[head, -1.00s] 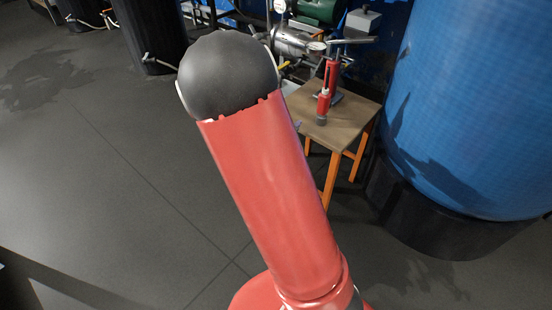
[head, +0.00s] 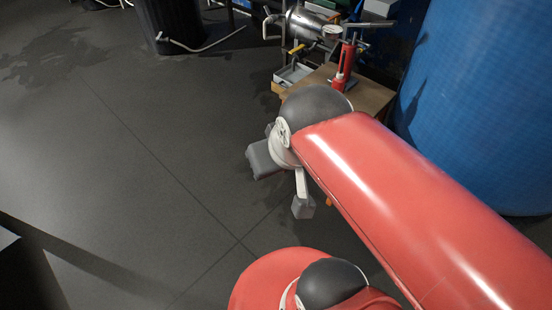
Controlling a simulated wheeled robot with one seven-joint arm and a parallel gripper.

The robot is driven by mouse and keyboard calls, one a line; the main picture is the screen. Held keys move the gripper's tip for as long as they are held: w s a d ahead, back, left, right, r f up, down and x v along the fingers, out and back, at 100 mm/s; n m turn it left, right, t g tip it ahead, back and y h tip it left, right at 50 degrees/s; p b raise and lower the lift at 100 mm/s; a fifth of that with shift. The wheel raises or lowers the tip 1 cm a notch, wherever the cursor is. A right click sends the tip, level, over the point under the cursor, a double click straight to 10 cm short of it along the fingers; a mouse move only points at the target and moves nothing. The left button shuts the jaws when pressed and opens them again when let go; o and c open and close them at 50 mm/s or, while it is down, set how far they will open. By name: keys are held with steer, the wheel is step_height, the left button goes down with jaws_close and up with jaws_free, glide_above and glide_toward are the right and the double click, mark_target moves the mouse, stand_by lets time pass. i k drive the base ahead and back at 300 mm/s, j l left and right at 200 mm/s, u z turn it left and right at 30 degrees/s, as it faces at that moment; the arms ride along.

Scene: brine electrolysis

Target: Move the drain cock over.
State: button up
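A small cock with a yellow handle (head: 297,49), which looks like the drain cock, sits at the lower left of a silver vessel (head: 304,24) at the back. It is small in the head view, and its exact setting cannot be read. My gripper (head: 283,183) shows only in part beyond the end of my red arm, well in front of and below the cock in the picture. Grey and white parts of it hang over the floor, apart from the cock. My arm hides some of it, so its opening is unclear. No held thing shows.
A shallow grey tray (head: 292,76) lies below the cock. A red upright tool (head: 345,66) stands on a wooden table (head: 369,97), partly hidden by my arm. A large blue tank (head: 470,110) stands at right. A dark barrel (head: 183,20) with a hose stands at back left.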

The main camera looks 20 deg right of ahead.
mark_target(301, 47)
steer(key=i+l+z, duration=0.25)
steer(key=z, duration=0.15)
steer(key=i+l+z, duration=0.1)
steer(key=i+z, duration=0.25)
steer(key=i, duration=0.15)
